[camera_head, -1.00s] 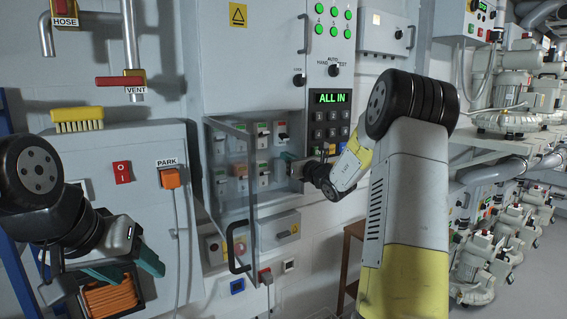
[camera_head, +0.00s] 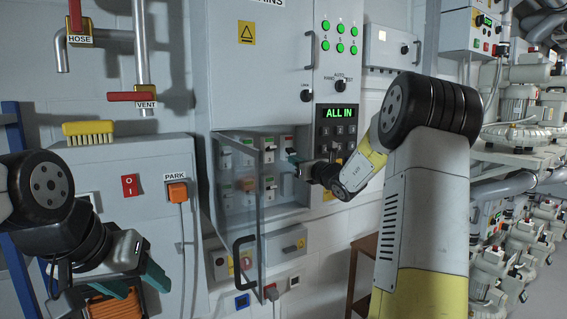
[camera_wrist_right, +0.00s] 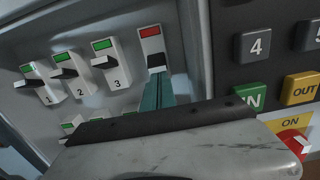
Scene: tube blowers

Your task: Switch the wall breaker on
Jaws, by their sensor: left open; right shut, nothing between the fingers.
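The breaker box (camera_head: 310,205) is open, with rows of breakers inside. In the right wrist view, breakers 1 (camera_wrist_right: 38,85), 2 (camera_wrist_right: 72,75) and 3 (camera_wrist_right: 110,67) show green flags. A breaker to their right (camera_wrist_right: 151,38) shows a red flag above its black lever. My right gripper (camera_wrist_right: 158,80) is shut, its teal fingertips just below that lever; contact cannot be told. In the head view the right gripper (camera_head: 291,157) is at the box's right side. My left gripper (camera_head: 150,280) is open and empty, low at the left.
A clear door (camera_head: 240,215) with a black handle hangs open left of the right gripper. A keypad (camera_head: 336,135) under the "ALL IN" display is just right of the breakers. A red switch (camera_head: 130,185) and orange PARK plug (camera_head: 177,191) are at left.

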